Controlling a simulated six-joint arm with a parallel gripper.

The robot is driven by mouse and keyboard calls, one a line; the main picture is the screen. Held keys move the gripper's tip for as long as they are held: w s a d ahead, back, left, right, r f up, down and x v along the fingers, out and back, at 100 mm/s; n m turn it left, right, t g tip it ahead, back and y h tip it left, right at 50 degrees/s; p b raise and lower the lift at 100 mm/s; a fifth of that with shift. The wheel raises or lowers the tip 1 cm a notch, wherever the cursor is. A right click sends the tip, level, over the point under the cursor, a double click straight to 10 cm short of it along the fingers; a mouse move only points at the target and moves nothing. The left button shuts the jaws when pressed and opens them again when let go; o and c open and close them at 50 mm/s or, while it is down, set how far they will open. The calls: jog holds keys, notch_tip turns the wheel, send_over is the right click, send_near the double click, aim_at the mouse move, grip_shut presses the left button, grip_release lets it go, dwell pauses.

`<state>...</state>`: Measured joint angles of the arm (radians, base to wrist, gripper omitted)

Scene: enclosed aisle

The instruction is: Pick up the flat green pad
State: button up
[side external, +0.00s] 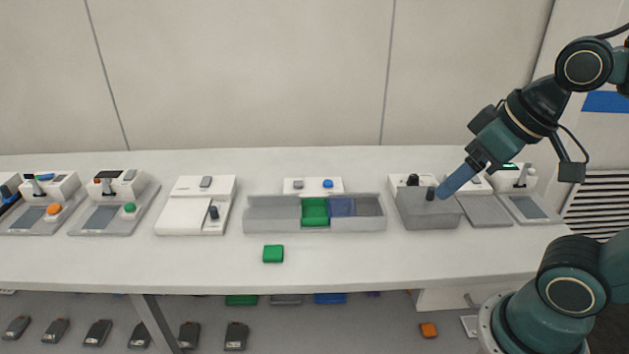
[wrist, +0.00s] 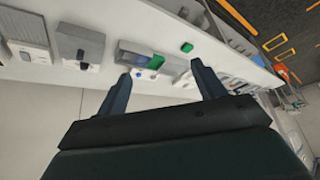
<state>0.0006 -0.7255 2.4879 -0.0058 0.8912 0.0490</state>
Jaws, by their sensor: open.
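The flat green pad (side external: 273,254) lies on the white table in front of the grey divided tray (side external: 262,225). In the wrist view the pad (wrist: 187,47) shows small, beyond the fingers and near the table edge. My gripper (side external: 444,192) is over the right part of the table, by the grey box, well right of the pad. In the wrist view its two fingers (wrist: 158,88) are spread apart with nothing between them. The tray has a green compartment (side external: 315,211) and a blue one beside it.
A grey box with dark knobs (side external: 430,210) stands below my gripper. White and grey devices stand along the table to the left, such as one with a dark handle (side external: 195,210). The tabletop around the pad is clear. Several dark items lie below the table.

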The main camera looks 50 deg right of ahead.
jog(key=w+a+f+m+g+y, duration=0.1)
jog(key=w+f+m, duration=0.1)
jog(key=w+m, duration=0.5)
jog(key=w+a+f+m, duration=0.1)
jog(key=w+a+m, duration=0.1)
jog(key=w+m, duration=0.5)
jog(key=w+a+f+m+g+y, duration=0.1)
jog(key=w+a+f+m+y, duration=0.1)
jog(key=w+f+m, duration=1)
jog(key=w+f, duration=0.3)
jog(key=w, duration=0.1)
jog(key=shift+w+a+f+m, duration=0.15)
jog(key=shift+w+m, duration=0.1)
jog(key=shift+m, duration=0.05)
jog(key=shift+f, duration=0.1)
send_over(273, 253)
jog(key=s+d, duration=0.1)
jog(key=d, duration=0.1)
jog(key=shift+s+d+f, duration=0.1)
jog(key=shift+f, duration=1.85)
jog(key=shift+s+d+f, duration=0.1)
jog(key=shift+f, duration=1.85)
